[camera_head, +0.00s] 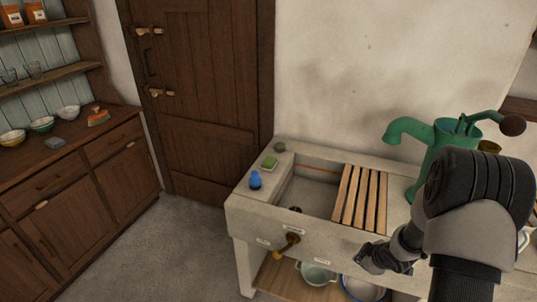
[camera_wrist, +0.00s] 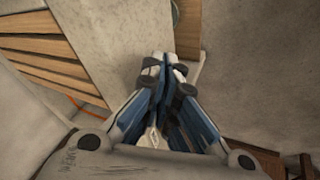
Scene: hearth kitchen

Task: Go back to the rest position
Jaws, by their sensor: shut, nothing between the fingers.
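My gripper (camera_head: 380,262) hangs at the end of my arm over the front edge of the stone sink (camera_head: 240,208), at the lower right of the head view. In the wrist view my gripper (camera_wrist: 168,72) has its fingers together, with nothing between them. Below it in the wrist view are the pale stone of the sink unit and part of the wooden slatted rack (camera_wrist: 50,45).
The slatted rack (camera_head: 360,198) lies across the basin. A green hand pump (camera_head: 436,140) stands behind my arm. A brown dresser (camera_head: 75,190) stands left; the floor (camera_head: 180,255) between is clear.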

